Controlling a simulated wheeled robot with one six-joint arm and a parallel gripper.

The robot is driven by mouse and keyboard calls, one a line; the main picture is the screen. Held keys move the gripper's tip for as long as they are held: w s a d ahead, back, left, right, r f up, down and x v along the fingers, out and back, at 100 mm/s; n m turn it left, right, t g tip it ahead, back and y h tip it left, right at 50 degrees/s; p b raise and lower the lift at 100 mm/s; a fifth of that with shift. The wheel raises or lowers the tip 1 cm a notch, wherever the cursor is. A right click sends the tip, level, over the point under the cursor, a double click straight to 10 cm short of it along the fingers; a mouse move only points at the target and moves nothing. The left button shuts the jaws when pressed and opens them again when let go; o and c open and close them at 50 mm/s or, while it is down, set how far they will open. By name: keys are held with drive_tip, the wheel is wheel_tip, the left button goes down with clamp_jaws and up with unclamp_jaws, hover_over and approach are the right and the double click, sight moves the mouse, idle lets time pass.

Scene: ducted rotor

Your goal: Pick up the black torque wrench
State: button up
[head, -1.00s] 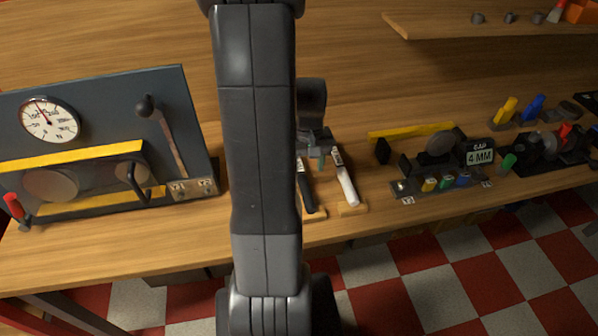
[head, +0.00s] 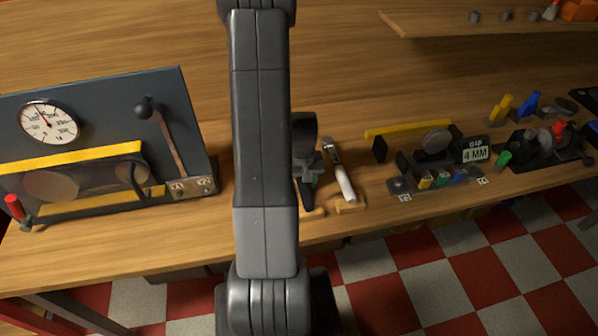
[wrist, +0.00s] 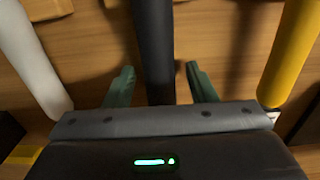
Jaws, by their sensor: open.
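The black torque wrench (wrist: 153,35) shows in the wrist view as a dark handle running up the middle of the picture. My gripper (wrist: 161,84) is open, with one green fingertip on each side of the handle and a gap on both sides. The lower part of the handle is hidden behind the gripper body. In the head view my arm and gripper cover most or all of the black wrench. The white-handled wrench (head: 344,182) lies just right of my gripper, and in the wrist view it is at the left (wrist: 28,55).
A yellow handle (wrist: 292,50) lies right of the black one in the wrist view. Small wooden rests (head: 350,205) lie near the bench's front edge. A gauge panel (head: 110,120) stands at left, and a gap-gauge fixture (head: 435,180) stands at right.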

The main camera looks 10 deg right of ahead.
drive_tip(key=shift+f, duration=0.15)
drive_tip(key=c, duration=0.9)
clamp_jaws()
drive_tip(key=shift+r, duration=0.2)
